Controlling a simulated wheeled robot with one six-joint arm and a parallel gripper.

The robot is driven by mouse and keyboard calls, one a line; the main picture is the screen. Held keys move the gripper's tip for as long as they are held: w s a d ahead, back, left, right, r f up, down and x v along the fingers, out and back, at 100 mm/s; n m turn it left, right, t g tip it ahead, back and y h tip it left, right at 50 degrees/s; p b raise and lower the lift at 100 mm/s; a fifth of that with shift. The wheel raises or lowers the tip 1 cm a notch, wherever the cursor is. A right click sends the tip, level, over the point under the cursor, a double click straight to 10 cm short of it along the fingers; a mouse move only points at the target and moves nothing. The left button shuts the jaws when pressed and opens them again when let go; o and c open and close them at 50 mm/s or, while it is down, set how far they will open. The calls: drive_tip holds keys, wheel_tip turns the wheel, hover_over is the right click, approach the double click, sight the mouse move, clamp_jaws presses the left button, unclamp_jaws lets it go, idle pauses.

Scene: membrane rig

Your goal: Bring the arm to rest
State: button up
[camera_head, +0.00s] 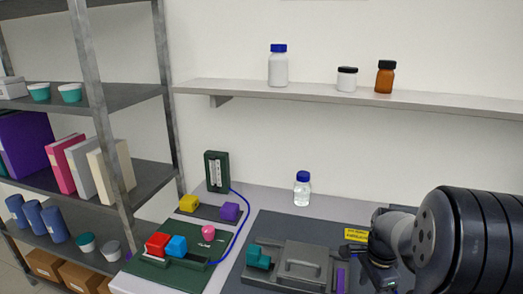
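My arm is at the right edge of the head view, its dark ribbed links large and close. My gripper (378,272) points down below the wrist, over the right side of the bench. Its fingertips are mostly hidden or cut off by the frame's bottom edge, so I cannot tell whether it is open or holds anything. The dark grey rig with a handle (302,268) stands just left of the gripper. A yellow label (356,235) shows beside the wrist.
A green board (140,267) bears red (157,245) and blue (176,246) blocks. A clear blue-capped bottle (302,190) stands behind the rig. A wall shelf (350,94) with bottles runs above. A loaded rack (100,98) stands left. A blue cable (240,225) crosses the bench.

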drive_tip(key=w+n, duration=0.1)
drive_tip(key=n, duration=0.1)
drive_tip(key=w+d+n, duration=0.1)
drive_tip(key=n, duration=0.1)
drive_tip(key=shift+w+d+p, duration=0.2)
drive_tip(key=shift+w+p, duration=0.1)
drive_tip(key=shift+w, duration=0.05)
drive_tip(key=shift+r, duration=1.2)
